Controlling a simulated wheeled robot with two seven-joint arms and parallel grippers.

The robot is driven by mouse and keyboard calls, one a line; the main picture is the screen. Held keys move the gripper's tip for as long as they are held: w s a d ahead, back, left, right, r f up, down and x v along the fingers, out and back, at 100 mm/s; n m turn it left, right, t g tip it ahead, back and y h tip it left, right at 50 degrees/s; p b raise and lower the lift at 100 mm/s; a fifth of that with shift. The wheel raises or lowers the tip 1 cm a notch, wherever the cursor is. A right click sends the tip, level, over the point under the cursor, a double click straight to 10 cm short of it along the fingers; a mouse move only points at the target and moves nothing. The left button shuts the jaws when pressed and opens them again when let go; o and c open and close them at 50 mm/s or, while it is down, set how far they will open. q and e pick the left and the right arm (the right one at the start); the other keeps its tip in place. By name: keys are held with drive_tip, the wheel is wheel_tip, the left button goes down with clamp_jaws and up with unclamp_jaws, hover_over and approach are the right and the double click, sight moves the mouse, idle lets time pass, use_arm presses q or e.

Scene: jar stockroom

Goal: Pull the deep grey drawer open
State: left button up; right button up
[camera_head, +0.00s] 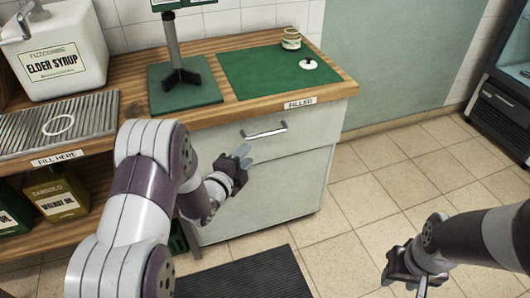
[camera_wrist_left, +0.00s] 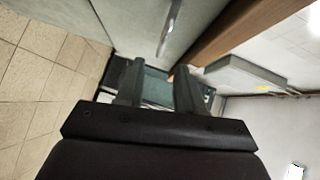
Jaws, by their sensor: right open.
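The grey drawer (camera_head: 310,128) is under the wooden counter top, with its front looking flush with the cabinet. Its silver bar handle (camera_head: 265,132) runs across the upper middle of the front. My left gripper (camera_head: 245,155) is a little below and left of the handle in the head view, with its fingers apart and nothing between them. In the left wrist view the handle (camera_wrist_left: 170,28) lies beyond the open fingers (camera_wrist_left: 158,88), not between them. My right gripper (camera_head: 418,288) hangs over the tiled floor at the lower right, well away from the drawer, and is open.
The counter (camera_head: 345,83) carries a green mat (camera_head: 250,75) with a small jar (camera_head: 291,38) and a white ring-shaped lid (camera_head: 308,64). A jug (camera_head: 60,50) stands at left. A dark floor mat (camera_head: 250,278) lies before the cabinet; the tiled floor right of it is clear.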

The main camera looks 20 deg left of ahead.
sight(264, 136)
use_arm(q)
drive_tip(key=b+x, duration=0.1)
drive_tip(key=x, duration=0.4)
drive_tip(key=b+x, duration=0.1)
drive_tip(key=x, duration=0.5)
drive_tip(key=shift+w+d+r, duration=0.15)
drive_tip(key=shift+d+r, duration=0.05)
drive_tip(key=shift+w, duration=0.4)
clamp_jaws()
